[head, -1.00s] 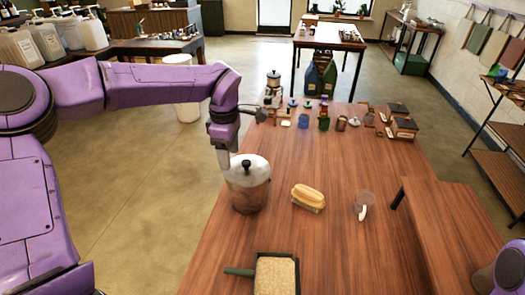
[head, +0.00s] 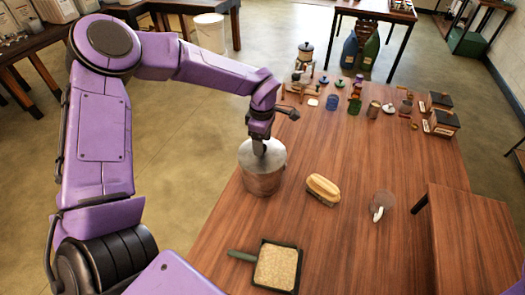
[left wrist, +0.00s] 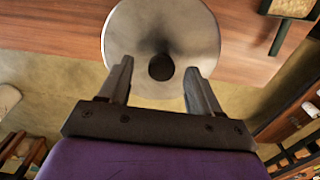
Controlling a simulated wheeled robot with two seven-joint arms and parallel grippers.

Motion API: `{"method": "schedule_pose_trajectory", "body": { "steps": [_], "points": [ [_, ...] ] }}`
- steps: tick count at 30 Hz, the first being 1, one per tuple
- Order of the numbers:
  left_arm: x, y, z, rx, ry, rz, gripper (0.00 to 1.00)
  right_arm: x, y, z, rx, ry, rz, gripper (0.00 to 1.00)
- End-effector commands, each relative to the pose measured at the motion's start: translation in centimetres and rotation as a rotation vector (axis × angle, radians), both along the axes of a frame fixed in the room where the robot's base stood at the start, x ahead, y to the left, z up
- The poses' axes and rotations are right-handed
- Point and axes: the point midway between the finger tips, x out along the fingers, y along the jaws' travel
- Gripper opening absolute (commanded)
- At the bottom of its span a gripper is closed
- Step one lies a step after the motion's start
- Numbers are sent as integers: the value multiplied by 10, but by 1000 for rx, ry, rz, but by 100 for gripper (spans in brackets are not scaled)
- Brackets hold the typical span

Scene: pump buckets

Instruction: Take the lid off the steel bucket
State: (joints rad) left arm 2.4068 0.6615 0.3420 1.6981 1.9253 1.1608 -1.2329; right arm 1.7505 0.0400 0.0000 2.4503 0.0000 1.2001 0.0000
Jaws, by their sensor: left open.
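The steel bucket (head: 262,182) stands upright on the wooden table, near its left edge. Its round grey lid (head: 278,154) sits on top. My left gripper (head: 259,150) points down over the middle of the lid and hides the knob in the head view. In the left wrist view the lid (left wrist: 140,35) shows from above, with its dark knob (left wrist: 161,67) in the middle. The open fingers of my left gripper (left wrist: 157,75) are on either side of the knob, with gaps to it. My right gripper is in neither view.
A yellow-and-tan brush-like block (head: 322,189) lies right of the bucket, and a clear cup with a white handle (head: 381,204) beyond it. A dark-framed tray (head: 277,267) lies in front. Jars and boxes crowd the far end. A raised wooden shelf (head: 465,235) stands at right.

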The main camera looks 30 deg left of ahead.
Motion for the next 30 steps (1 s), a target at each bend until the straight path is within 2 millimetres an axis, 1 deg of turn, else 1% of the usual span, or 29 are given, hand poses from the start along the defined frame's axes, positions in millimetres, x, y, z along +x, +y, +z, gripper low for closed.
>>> {"method": "schedule_pose_trajectory", "body": {
  "steps": [3, 8, 9, 10, 11, 12, 14, 15, 22, 25, 28, 30],
  "points": [
    [0, 0, -9, 0, 0, 1, 63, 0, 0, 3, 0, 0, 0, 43],
    [0, 0, -10, 0, -1, 1, 63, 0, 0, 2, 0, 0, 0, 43],
    [0, 0, -10, 0, 0, 1, 57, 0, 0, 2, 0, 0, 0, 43],
    [0, 0, -10, 0, -1, 1, 47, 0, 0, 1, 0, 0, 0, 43],
    [0, 0, -9, 0, -1, 1, 37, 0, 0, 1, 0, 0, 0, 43],
    [0, 0, -9, 0, -1, 1, 24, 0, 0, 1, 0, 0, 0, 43],
    [0, 0, -9, 0, -1, 1, 5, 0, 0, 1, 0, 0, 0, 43],
    [0, 0, -9, 0, -1, 1, 0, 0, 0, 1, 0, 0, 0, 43],
    [0, 0, -9, -1, -1, 1, 0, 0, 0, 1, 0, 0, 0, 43],
    [0, 0, -5, -1, -2, 1, 0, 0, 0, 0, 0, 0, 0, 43],
    [1, 0, 5, -1, -4, 1, 0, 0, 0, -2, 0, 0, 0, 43],
    [1, 0, 18, -1, -5, 2, 0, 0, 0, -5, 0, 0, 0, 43]
  ]
}}
